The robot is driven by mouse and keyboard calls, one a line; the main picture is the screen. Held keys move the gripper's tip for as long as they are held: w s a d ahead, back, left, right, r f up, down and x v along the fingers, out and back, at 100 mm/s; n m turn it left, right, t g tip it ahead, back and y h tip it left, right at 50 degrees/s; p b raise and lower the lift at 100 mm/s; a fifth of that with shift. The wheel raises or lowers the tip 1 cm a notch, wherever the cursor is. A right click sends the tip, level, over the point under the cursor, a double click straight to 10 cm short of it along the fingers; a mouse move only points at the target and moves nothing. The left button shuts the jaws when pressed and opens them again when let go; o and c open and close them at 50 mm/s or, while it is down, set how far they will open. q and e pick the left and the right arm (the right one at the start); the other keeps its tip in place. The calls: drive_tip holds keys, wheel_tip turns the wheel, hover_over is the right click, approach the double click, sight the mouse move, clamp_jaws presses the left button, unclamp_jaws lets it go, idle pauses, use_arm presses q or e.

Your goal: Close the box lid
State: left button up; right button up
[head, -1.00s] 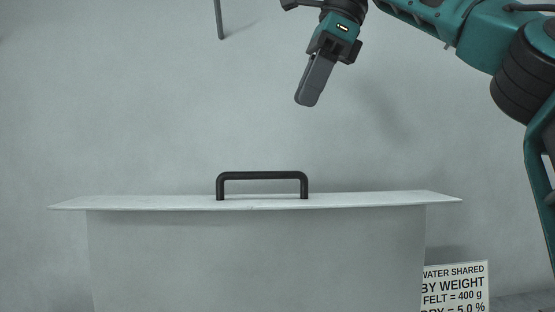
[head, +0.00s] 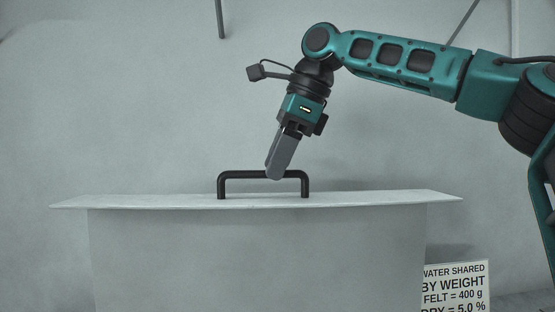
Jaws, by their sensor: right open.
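The box (head: 255,255) is a large pale grey body in the middle of the head view. Its flat pale lid (head: 140,201) lies level across the top and overhangs both sides. A black bar handle (head: 240,175) stands upright on the lid. My right gripper (head: 276,175) is open, pointing down, its fingers overlapping the handle's top bar right of its middle. I cannot tell whether the fingers touch the bar or are in front of it. One finger largely hides the other. My left gripper is not in view.
A white sign (head: 455,287) with black print stands at the lower right, beside the box. A plain grey wall (head: 120,100) fills the background. The space above the lid's left half is clear.

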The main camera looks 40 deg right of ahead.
drive_tip(key=shift+f, duration=0.1)
drive_tip(key=shift+c, duration=0.4)
clamp_jaws()
